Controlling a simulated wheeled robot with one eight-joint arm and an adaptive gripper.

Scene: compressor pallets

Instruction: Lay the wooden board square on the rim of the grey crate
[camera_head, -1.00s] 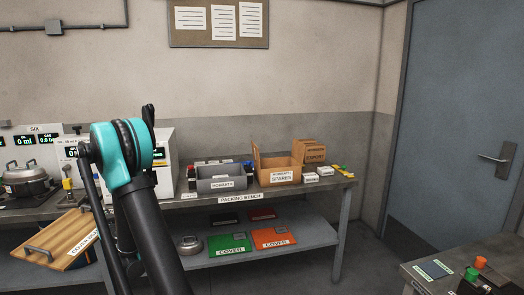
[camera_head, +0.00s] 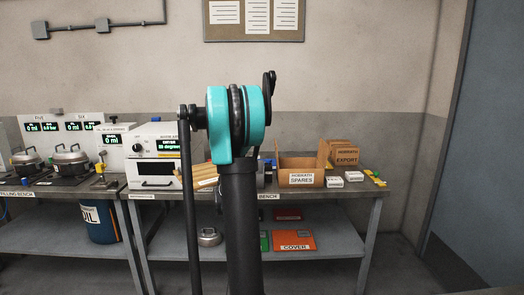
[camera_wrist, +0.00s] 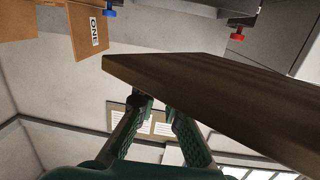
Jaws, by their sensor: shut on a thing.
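My gripper (camera_wrist: 158,108) is shut on the wooden board (camera_wrist: 225,105), which fills the right of the wrist view with its brown face and front edge.
A cardboard spares box (camera_head: 302,180) stands on the packing bench to the right, with small white boxes (camera_head: 354,176) beside it. A white dryer (camera_head: 156,160) stands to the left. An orange cover (camera_head: 295,241) lies on the lower shelf.

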